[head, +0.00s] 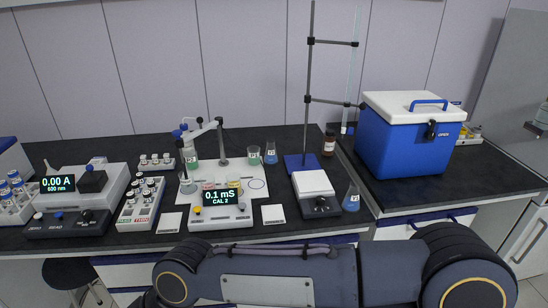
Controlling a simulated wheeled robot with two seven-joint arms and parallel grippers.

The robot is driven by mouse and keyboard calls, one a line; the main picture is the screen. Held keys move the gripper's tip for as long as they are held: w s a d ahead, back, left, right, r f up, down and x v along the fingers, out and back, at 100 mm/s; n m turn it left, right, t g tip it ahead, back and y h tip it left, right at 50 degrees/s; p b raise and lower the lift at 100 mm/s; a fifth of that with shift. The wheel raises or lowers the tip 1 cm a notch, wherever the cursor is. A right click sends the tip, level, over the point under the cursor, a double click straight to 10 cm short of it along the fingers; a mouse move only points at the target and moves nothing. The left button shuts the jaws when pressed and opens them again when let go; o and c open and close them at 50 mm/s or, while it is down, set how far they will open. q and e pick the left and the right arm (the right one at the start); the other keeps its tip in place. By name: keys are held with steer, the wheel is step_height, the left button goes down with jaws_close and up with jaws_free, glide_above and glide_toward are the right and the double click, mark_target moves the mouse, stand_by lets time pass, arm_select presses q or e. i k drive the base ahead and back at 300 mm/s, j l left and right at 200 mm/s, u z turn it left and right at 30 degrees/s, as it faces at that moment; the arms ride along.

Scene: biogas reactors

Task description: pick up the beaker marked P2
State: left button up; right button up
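A small clear beaker (254,155) with greenish contents and a white label stands on the black bench, behind the conductivity meter (219,197). Its label is too small to read for certain, so I cannot confirm that it is marked P2. No gripper shows in the head view; only a dark link of my own arm crosses the bottom of the picture, well in front of the beaker.
A retort stand (309,90) with a blue base and a glass burette rises right of the beaker. A blue cooler box (400,140) stands at right. A photometer (80,200) and vial racks (141,203) fill the left.

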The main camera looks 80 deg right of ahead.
mark_target(192, 160)
steer(key=z, duration=2.3)
